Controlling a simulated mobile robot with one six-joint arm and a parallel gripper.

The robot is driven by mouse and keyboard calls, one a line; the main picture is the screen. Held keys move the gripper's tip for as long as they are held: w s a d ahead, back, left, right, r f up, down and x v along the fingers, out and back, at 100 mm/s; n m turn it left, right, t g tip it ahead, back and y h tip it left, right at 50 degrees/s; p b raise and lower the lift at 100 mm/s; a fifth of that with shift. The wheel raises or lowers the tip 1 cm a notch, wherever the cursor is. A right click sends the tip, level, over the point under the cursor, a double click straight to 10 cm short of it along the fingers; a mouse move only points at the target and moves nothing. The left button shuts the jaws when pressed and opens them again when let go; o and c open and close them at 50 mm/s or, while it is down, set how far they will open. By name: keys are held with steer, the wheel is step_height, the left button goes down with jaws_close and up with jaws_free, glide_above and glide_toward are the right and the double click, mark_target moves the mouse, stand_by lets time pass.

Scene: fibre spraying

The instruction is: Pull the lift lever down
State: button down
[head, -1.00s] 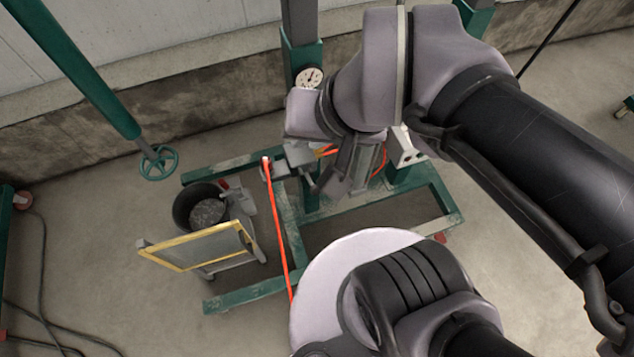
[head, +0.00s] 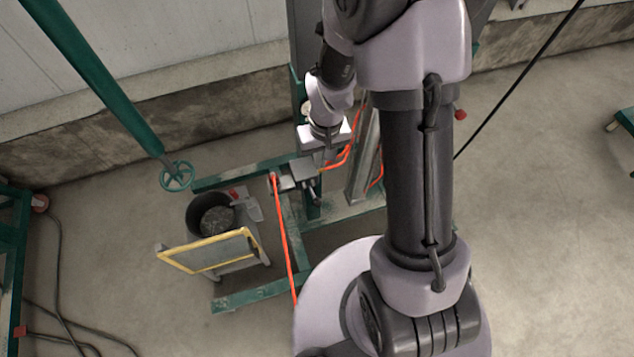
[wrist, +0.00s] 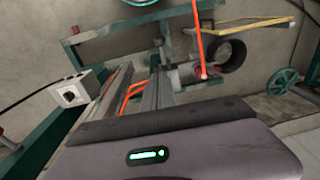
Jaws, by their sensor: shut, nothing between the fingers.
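A long thin orange-red bar (head: 283,240) slants from the green frame toward the lower middle of the head view. It also shows in the wrist view (wrist: 198,40), ending near a small grey part. I cannot tell whether this bar is the lift lever; no other part stands out clearly as a lever. My gripper (head: 322,150) is in the head view, above the middle of the frame and close to the grey column. It is shut and holds nothing. Its fingertips are not distinct there. In the wrist view its broad housing fills the bottom edge, and no contact shows.
A green base frame (head: 245,295) stands on concrete. On its left are a black bucket (head: 190,214) and a yellow-edged panel (head: 205,266). A green handwheel (head: 177,176) hangs further left. Orange hoses (head: 345,158) run beside the column.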

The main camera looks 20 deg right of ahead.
steer(key=b, duration=0.3)
glide_toward(313, 195)
steer(key=f+b, duration=0.1)
steer(key=s+f+b, duration=0.1)
steer(key=f+b, duration=0.1)
steer(key=shift+s+d+f, duration=0.15)
steer(key=shift+s+f, duration=0.2)
steer(key=shift+f, duration=0.1)
